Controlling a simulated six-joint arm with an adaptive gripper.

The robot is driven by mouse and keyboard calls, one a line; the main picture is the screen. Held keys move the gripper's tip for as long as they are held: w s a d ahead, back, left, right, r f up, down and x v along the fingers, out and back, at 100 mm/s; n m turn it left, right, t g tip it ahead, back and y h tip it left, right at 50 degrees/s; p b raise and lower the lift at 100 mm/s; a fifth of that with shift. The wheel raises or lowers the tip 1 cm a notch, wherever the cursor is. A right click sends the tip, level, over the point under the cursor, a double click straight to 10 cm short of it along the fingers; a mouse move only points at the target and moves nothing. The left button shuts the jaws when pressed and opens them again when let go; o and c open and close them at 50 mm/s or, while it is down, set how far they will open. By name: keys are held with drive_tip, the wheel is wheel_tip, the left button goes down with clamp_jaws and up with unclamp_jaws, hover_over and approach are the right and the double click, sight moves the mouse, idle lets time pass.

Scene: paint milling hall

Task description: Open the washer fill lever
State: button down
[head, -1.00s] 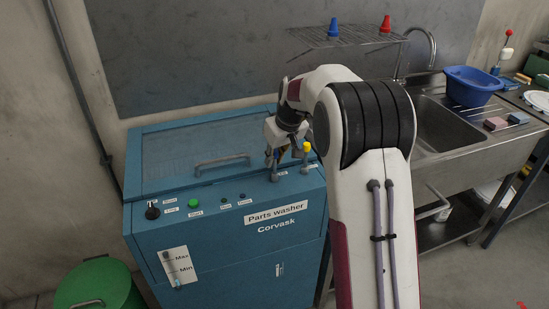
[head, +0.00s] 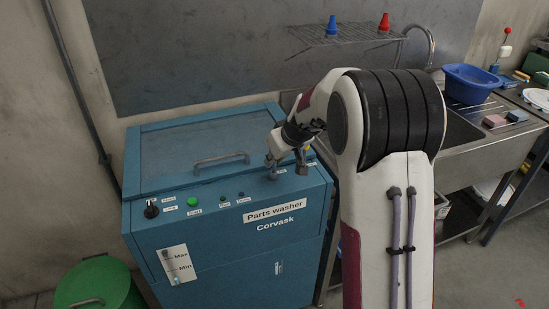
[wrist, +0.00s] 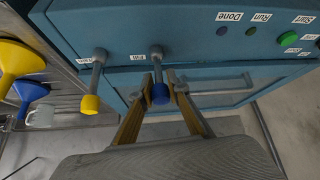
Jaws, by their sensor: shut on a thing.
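The blue parts washer (head: 227,230) stands at the middle left with two levers at the right end of its top. In the wrist view the lever beside the "Fill" label has a grey stem and a blue knob (wrist: 160,93). My gripper (wrist: 162,88) has its fingers on either side of this knob, shut on it. My gripper (head: 286,172) also shows in the head view at the washer's top right, where it hides the blue knob. A second lever with a yellow knob (wrist: 90,103) stands beside it; its label is hard to read.
The washer's lid handle (head: 222,160) lies left of my gripper. The green start button (head: 194,201) and black dial (head: 151,210) are farther left. A yellow funnel (wrist: 20,58), a blue funnel (wrist: 30,90) and a mug (wrist: 40,117) stand beyond the yellow lever.

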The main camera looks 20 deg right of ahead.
drive_tip(key=shift+s+a+f+t, duration=0.1)
drive_tip(key=shift+s+a+t, duration=0.05)
drive_tip(key=shift+s+t, duration=0.15)
idle(0.4)
drive_tip(key=c, duration=1.9)
unclamp_jaws()
drive_tip(key=shift+v, duration=6.05)
drive_tip(key=shift+w, duration=0.1)
